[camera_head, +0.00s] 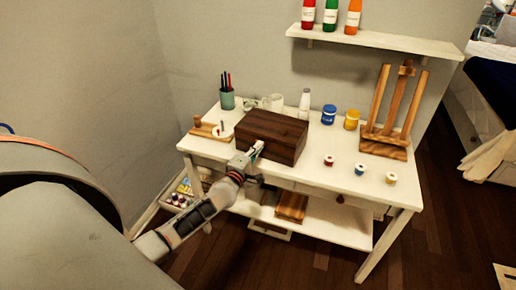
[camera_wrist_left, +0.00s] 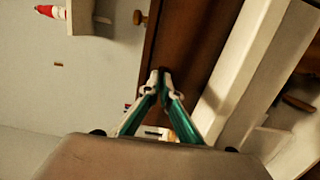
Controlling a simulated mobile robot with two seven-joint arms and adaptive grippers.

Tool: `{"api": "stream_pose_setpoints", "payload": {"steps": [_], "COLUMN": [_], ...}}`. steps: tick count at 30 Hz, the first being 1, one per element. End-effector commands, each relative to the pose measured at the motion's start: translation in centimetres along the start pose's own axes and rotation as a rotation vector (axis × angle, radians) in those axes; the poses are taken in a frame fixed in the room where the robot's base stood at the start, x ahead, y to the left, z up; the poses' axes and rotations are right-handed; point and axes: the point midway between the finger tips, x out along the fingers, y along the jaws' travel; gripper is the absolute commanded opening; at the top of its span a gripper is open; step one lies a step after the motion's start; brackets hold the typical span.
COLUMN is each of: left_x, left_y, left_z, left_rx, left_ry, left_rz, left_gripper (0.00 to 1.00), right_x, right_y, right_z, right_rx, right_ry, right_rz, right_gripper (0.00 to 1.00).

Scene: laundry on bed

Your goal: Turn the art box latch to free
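The art box is a dark brown wooden box (camera_head: 271,134), closed, on the white table. Its wood also fills a band ahead of the fingers in the left wrist view (camera_wrist_left: 185,45). My left gripper (camera_head: 254,152) is at the lower front left of the box. In the left wrist view its teal fingers (camera_wrist_left: 160,80) converge, with their pale tips together against or very near the dark wood. Contact cannot be told for sure. No latch can be made out; the gripper covers that part of the box front. My right gripper is not in view.
The white table (camera_head: 319,178) also bears a cup of pencils (camera_head: 227,98), a white bottle (camera_head: 305,103), blue (camera_head: 329,114) and yellow (camera_head: 352,119) jars, small pots and an easel (camera_head: 385,145). A wall shelf (camera_head: 375,40) holds several bottles.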

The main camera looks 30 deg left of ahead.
Motion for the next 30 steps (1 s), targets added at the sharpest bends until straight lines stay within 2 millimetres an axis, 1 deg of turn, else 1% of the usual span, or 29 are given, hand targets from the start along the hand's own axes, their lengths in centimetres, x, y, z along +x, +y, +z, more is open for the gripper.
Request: {"api": "stream_pose_setpoints", "payload": {"steps": [6, 7, 8, 9, 20, 23, 26, 30], "left_x": [0.0, 0.0, 0.0, 0.0, -0.2, -1.0, -2.4, -5.2], "left_y": [0.1, 0.1, 0.1, 0.1, 0.0, -0.1, -0.2, -0.2], "left_z": [-0.1, -0.1, -0.1, -0.1, 0.0, 0.1, 0.0, 0.1], "left_rx": [-0.001, -0.001, -0.001, -0.001, 0.000, -0.002, -0.002, -0.003], "left_ry": [0.001, 0.001, 0.001, 0.001, 0.000, -0.001, 0.000, -0.001], "left_rz": [0.001, 0.001, 0.001, 0.001, 0.000, -0.001, -0.002, -0.003], "left_gripper": [0.00, 0.10, 0.18, 0.19, 0.19, 0.19, 0.19, 0.19], "right_x": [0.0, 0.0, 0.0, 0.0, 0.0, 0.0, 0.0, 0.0], "right_y": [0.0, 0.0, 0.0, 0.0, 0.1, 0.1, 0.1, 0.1], "right_z": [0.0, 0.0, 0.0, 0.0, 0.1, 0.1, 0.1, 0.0], "right_rx": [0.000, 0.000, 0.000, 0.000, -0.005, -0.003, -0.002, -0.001], "right_ry": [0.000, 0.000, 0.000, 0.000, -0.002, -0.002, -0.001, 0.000], "right_rz": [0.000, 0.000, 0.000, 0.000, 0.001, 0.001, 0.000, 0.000], "right_gripper": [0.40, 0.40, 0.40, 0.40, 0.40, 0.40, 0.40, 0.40]}}
